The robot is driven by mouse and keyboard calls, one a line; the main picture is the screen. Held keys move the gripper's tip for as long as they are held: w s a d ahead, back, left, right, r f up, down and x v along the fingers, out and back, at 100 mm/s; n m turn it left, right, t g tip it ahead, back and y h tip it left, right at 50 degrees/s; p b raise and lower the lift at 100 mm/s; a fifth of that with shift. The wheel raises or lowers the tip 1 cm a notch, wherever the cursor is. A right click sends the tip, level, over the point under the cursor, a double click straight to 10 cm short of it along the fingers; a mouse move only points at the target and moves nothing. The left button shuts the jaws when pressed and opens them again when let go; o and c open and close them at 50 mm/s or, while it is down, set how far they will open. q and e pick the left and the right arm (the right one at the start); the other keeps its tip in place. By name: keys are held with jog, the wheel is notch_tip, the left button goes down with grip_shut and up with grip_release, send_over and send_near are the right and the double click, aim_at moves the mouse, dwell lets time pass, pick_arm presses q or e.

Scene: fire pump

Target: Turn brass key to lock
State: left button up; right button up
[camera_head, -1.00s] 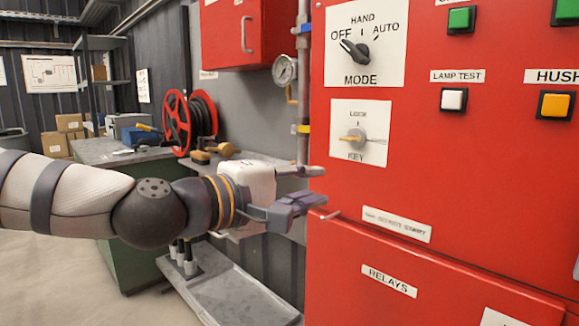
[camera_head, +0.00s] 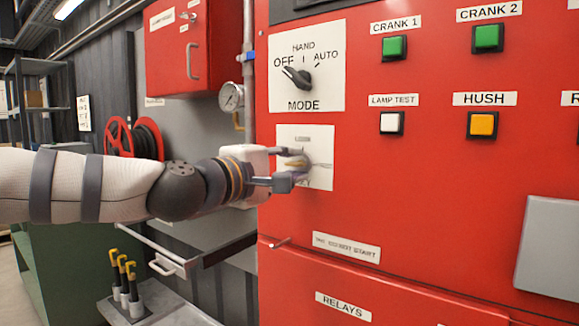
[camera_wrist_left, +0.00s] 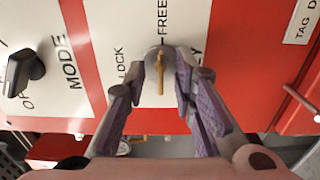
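The brass key (camera_wrist_left: 161,76) sits in a round grey lock on the white KEY plate (camera_head: 320,178) of the red panel. In the left wrist view its bow lies in line with the FREE label, and the LOCK label is off to the left. My left gripper (camera_head: 289,168) is at the plate in the head view and partly covers the key. In the left wrist view its two fingers (camera_wrist_left: 162,84) are apart, one on each side of the key, with gaps visible. I cannot tell whether either fingertip touches the lock. My right gripper is not in view.
The black MODE knob (camera_head: 297,76) is above the key plate, near OFF. Buttons such as LAMP TEST (camera_head: 391,123) are to the right. A gauge (camera_head: 231,96) on a pipe and a red wall box (camera_head: 177,50) stand left. A small peg (camera_head: 280,243) sticks out below.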

pick_arm(q)
grip_shut()
jog(key=shift+n, duration=0.4)
jog(key=n, duration=0.3)
jog(key=shift+f+n+b, duration=0.1)
jog(key=shift+n+b, duration=0.35)
jog(key=shift+n, duration=6.55)
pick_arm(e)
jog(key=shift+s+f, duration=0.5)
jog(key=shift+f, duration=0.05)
pick_arm(q)
grip_release()
